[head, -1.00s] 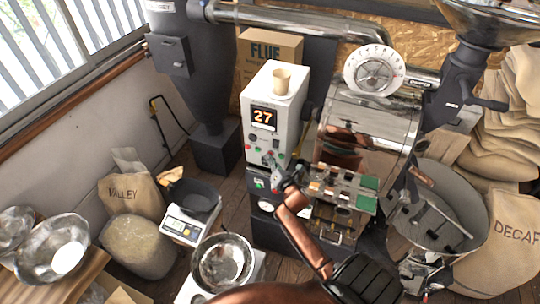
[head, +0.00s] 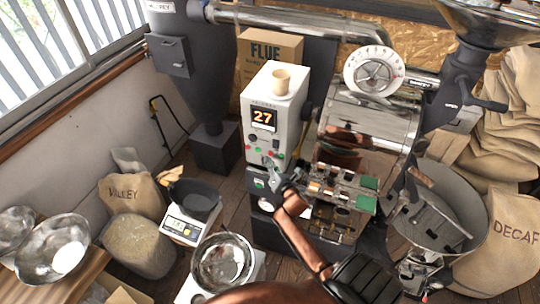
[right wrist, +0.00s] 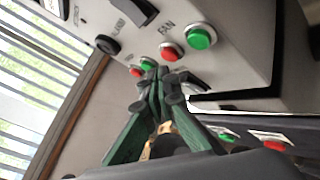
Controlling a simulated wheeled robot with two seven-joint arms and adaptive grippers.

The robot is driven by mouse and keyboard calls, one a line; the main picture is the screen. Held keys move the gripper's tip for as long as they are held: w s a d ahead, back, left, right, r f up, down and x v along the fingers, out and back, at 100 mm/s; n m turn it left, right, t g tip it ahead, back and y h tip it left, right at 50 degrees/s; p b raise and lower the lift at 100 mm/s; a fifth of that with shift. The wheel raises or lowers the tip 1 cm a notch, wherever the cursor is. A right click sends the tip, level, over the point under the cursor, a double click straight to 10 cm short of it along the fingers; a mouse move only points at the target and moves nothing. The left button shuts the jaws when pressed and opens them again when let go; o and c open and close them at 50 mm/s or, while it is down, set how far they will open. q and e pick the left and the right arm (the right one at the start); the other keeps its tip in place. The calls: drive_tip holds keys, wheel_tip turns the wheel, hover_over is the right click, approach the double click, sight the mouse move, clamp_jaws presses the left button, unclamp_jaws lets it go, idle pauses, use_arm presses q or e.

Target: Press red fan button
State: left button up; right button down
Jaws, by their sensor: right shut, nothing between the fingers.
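The grey control panel (head: 272,110) of the roaster stands at the middle, with red and green buttons on its front. In the right wrist view, a red button (right wrist: 170,51) sits beside a green button (right wrist: 199,38), close to the FAN lettering (right wrist: 167,25). A second red button (right wrist: 135,71) and green button (right wrist: 148,64) sit farther off. My right gripper (right wrist: 172,84) is shut and empty, its tips just below the red button by FAN in that view; I cannot tell whether they touch. In the head view my right gripper (head: 274,176) is in front of the panel's lower part. My left gripper is out of view.
A paper cup (head: 281,80) stands on top of the panel. The roaster drum (head: 368,125) and its sampling parts are close right of my arm. A black switch (right wrist: 140,12) and a knob (right wrist: 107,44) are near the buttons. A scale (head: 182,226) stands lower left.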

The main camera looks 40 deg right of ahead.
drive_tip(key=shift+a, duration=0.1)
drive_tip(key=shift+s+a+p, duration=0.15)
drive_tip(key=shift+s+a, duration=0.25)
drive_tip(key=shift+a, duration=0.3)
drive_tip(key=shift+s+a+p, duration=0.1)
drive_tip(key=shift+s+a, duration=0.25)
drive_tip(key=shift+a, duration=0.4)
drive_tip(key=shift+s+a+p, duration=0.15)
drive_tip(key=shift+s+a, duration=0.25)
drive_tip(key=shift+a, duration=0.3)
